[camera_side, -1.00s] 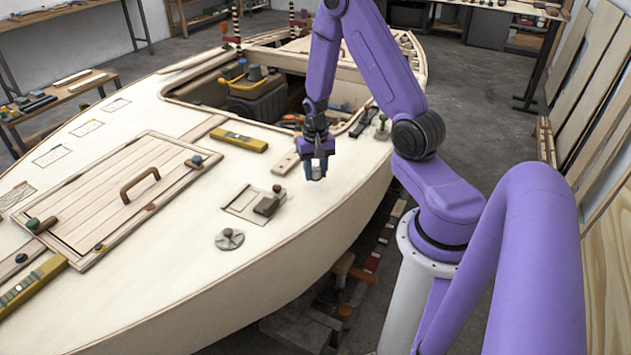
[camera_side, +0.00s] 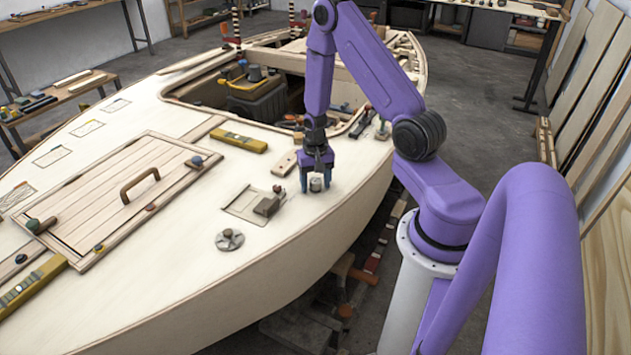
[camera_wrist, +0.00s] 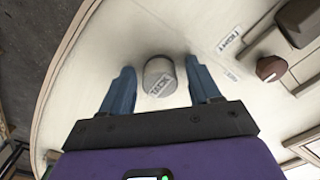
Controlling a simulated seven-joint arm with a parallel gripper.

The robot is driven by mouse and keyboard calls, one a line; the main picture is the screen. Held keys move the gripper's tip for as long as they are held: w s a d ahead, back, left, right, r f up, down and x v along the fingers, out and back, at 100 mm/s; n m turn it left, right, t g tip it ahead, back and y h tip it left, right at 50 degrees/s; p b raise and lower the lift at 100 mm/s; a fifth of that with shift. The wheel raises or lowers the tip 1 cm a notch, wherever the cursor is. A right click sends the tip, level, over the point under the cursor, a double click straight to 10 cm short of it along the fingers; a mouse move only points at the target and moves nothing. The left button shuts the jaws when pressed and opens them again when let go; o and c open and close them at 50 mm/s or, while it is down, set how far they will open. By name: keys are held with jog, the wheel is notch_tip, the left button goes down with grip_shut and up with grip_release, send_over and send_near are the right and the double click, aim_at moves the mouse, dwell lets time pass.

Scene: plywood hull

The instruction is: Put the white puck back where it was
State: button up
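The white puck (camera_side: 316,184) is a short pale cylinder standing on the pale deck near the hull's right edge. In the wrist view the puck (camera_wrist: 159,77) shows dark lettering on its side and sits between my fingers. My gripper (camera_side: 316,181) is low over the deck with its blue fingers spread, one on each side of the puck. In the wrist view my gripper (camera_wrist: 161,84) shows a clear gap between each finger and the puck. Whether the puck touches anything besides the deck is hard to tell.
A small dark block (camera_side: 267,206) on a marked rectangle (camera_side: 243,203) lies left of my gripper. A round grey fitting (camera_side: 229,240) is nearer the camera. A yellow level (camera_side: 238,141) and a wooden strip (camera_side: 284,163) lie farther back. The deck edge drops off at right.

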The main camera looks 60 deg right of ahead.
aim_at(315, 180)
notch_tip(315, 180, up, 11)
jog(key=a+r+n, duration=0.4)
jog(key=a+r, duration=0.1)
jog(key=a, duration=0.3)
jog(key=s+a+r+n, duration=0.2)
jog(key=a+n, duration=0.1)
jog(key=a, duration=0.2)
jog(key=s+a+r+n, duration=0.2)
jog(key=s+a+n, duration=0.15)
jog(key=a, duration=0.25)
jog(key=s+a+r+n, duration=0.2)
jog(key=s+a+n, duration=0.1)
jog(key=s+n, duration=0.2)
jog(key=s+a+r+n, duration=0.2)
jog(key=s+n, duration=0.4)
jog(key=s, duration=0.3)
jog(key=shift+s+a, duration=0.4)
jog(key=shift+a, duration=0.15)
